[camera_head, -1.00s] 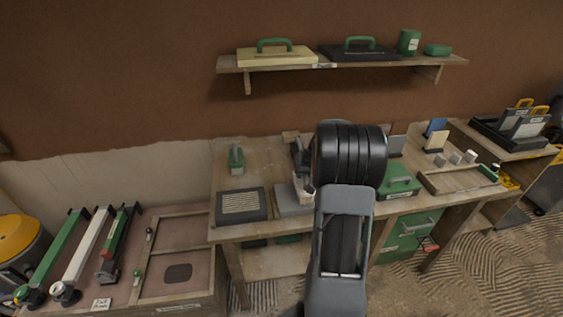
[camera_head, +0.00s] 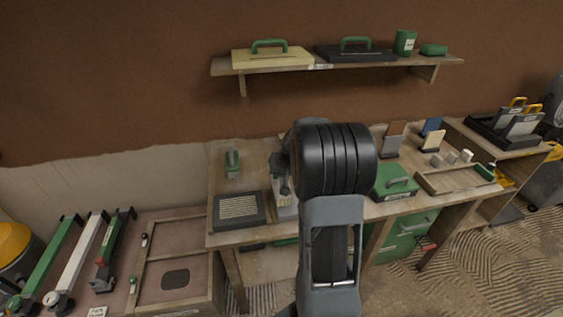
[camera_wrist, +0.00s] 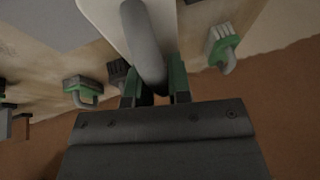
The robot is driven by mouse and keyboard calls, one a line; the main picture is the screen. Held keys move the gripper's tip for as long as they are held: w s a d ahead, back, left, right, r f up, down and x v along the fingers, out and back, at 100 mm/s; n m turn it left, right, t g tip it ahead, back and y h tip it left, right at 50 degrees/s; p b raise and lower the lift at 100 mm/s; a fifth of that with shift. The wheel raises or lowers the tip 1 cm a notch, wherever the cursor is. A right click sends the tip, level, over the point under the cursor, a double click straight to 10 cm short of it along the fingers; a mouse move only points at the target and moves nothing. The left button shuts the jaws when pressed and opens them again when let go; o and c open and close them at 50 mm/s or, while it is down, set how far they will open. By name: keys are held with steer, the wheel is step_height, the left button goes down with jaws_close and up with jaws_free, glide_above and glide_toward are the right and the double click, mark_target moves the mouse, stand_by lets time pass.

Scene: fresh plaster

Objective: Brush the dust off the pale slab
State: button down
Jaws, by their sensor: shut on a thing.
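My gripper (camera_wrist: 154,88) is shut on a grey rounded handle (camera_wrist: 143,40) in the wrist view. A pale flat surface (camera_wrist: 105,14) lies behind that handle; I cannot tell whether it belongs to the held thing or is the slab. In the head view my gripper (camera_head: 282,175) is over the workbench, and my arm hides much of it. A pale grey block (camera_head: 286,212), perhaps the slab, shows partly beneath it. Whether the held thing touches the block, and any dust, cannot be made out.
A green-handled tool (camera_head: 232,164) and a dark grated tray (camera_head: 238,210) are left of the block. A green box (camera_head: 392,184) and a wooden tray (camera_head: 455,181) are to the right. A shelf (camera_head: 340,65) hangs above.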

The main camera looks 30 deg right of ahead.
steer(key=shift+a+r, duration=0.15)
steer(key=shift+r, duration=0.45)
steer(key=shift+w+a+r+p, duration=0.1)
steer(key=shift+r+p, duration=1.6)
steer(key=shift+r, duration=0.6)
